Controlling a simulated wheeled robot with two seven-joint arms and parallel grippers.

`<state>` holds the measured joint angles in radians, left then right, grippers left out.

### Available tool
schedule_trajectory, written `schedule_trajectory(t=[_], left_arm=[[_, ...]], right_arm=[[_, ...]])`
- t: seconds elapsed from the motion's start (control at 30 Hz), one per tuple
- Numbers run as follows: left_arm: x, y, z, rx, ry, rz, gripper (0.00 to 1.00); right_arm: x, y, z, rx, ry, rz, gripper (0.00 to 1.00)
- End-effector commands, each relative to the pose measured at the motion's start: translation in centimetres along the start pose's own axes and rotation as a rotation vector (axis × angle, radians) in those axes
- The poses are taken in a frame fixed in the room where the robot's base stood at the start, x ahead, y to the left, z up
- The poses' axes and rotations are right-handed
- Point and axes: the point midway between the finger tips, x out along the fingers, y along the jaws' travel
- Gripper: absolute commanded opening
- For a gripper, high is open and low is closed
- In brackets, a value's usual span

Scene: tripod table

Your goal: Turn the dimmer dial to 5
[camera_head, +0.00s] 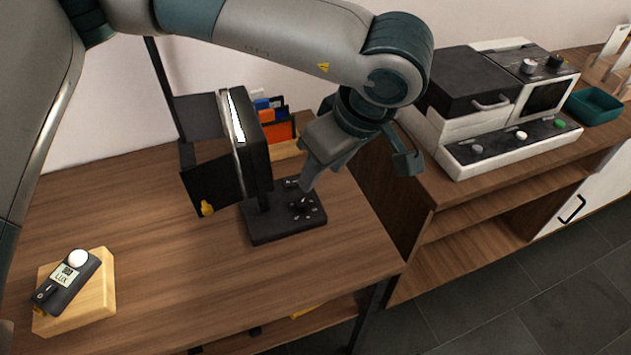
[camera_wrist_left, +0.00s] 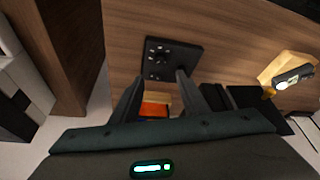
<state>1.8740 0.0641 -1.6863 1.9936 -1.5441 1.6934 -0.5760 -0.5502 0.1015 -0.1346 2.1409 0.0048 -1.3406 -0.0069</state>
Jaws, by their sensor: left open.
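The dimmer dial (camera_head: 301,204) is a small dark knob on the black base (camera_head: 275,232) of a lamp on the wooden table, ringed by small white marks. The dial also shows in the left wrist view (camera_wrist_left: 157,53), on the black plate beyond my fingers. The marks are too small to read. My left gripper (camera_head: 322,178) is open and empty, above and beside the dial, apart from it. Its two fingers show in the left wrist view (camera_wrist_left: 160,88), with the dial beyond their tips. My right gripper is in neither view.
The lamp's black head (camera_head: 256,140), with a lit panel and flaps, stands left of my gripper. A lux meter (camera_head: 68,280) lies on a wooden block (camera_head: 98,300) at front left. Colored cards (camera_head: 280,130) stand behind. A black-and-white machine (camera_head: 500,140) sits on the right counter.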

Motion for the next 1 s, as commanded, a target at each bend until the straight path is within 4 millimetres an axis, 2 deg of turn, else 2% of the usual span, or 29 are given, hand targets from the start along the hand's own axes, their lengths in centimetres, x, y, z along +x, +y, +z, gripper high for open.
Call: schedule_trajectory(t=[0.1,0.3,0.77,0.87,1.0], left_arm=[[-1.8,0.0,0.0,0.0,0.002,0.001,0.41],[-3.5,0.0,0.0,0.001,0.001,0.0,0.41],[-3.9,0.0,0.1,0.001,-0.004,0.0,0.41],[-4.2,0.0,0.5,0.004,-0.029,0.001,0.41],[-5.5,0.0,2.1,0.012,-0.116,0.005,0.41]], right_arm=[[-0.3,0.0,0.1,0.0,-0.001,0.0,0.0],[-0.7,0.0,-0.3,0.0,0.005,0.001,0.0],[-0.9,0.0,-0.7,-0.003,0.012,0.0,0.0],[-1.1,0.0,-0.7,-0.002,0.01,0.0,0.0],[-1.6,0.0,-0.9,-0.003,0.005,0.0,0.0]])
